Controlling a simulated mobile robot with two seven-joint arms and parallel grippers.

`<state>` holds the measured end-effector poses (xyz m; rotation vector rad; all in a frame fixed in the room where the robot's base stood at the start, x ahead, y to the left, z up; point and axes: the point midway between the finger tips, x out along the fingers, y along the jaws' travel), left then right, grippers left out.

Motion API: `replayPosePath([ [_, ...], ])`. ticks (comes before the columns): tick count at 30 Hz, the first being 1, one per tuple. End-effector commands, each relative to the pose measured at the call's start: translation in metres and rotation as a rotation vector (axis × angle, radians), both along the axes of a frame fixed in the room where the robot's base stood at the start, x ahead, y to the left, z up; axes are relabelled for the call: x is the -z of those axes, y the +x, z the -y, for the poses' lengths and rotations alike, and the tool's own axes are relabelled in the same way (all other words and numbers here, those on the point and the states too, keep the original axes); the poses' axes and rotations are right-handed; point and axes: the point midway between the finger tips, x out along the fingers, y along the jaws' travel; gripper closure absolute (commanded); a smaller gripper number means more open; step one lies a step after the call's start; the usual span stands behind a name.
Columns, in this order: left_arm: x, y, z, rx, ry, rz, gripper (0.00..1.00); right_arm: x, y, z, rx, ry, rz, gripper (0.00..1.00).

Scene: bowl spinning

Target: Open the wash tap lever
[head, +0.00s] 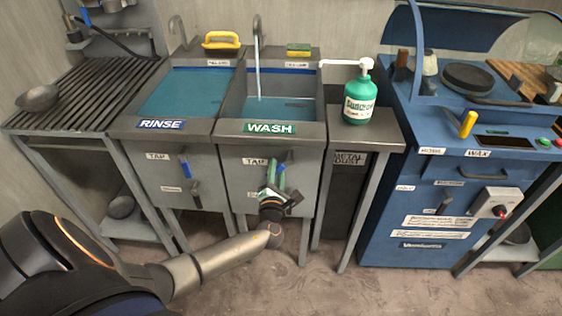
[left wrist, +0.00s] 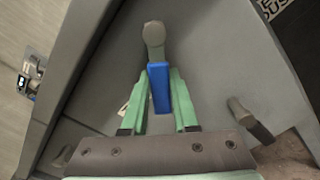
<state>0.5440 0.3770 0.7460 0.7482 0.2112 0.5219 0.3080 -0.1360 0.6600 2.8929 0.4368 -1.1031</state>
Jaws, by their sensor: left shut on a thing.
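The wash tap lever shows on the front panel below the WASH sign (head: 270,128), beside a TAP label. In the left wrist view its grey pivot (left wrist: 154,36) and blue handle (left wrist: 160,88) are clear. My left gripper (head: 274,176) is at the lever, with its green fingers (left wrist: 159,100) shut on the blue handle, one on each side. A pale stream runs from the wash spout (head: 257,28) into the wash basin (head: 235,105). In the head view the gripper hides part of the lever. My right gripper is not in view.
The rinse sink (head: 180,95) with its blue-handled tap lever (head: 185,167) is to the left. A second dark lever (left wrist: 250,120) sits right of the gripper in the wrist view. A green soap bottle (head: 359,95) stands on the side table, and a blue wax machine (head: 425,190) is further right.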

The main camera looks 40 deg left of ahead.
Motion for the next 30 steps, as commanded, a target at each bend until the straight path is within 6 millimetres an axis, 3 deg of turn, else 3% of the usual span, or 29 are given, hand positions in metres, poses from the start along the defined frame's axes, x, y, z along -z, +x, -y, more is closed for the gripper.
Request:
replayPosePath([
  [1,-0.008,-0.002,-0.002,0.000,0.040,-0.028,1.00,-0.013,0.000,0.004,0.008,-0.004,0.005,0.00],
  [12,-0.023,-0.007,-0.011,-0.001,0.337,-0.209,1.00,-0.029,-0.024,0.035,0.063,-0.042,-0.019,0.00],
  [22,-0.034,-0.008,-0.013,0.000,0.557,-0.342,1.00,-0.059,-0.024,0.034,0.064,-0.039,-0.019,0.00],
  [30,-0.039,-0.009,-0.014,-0.001,0.663,-0.406,1.00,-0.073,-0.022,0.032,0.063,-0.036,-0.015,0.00],
])
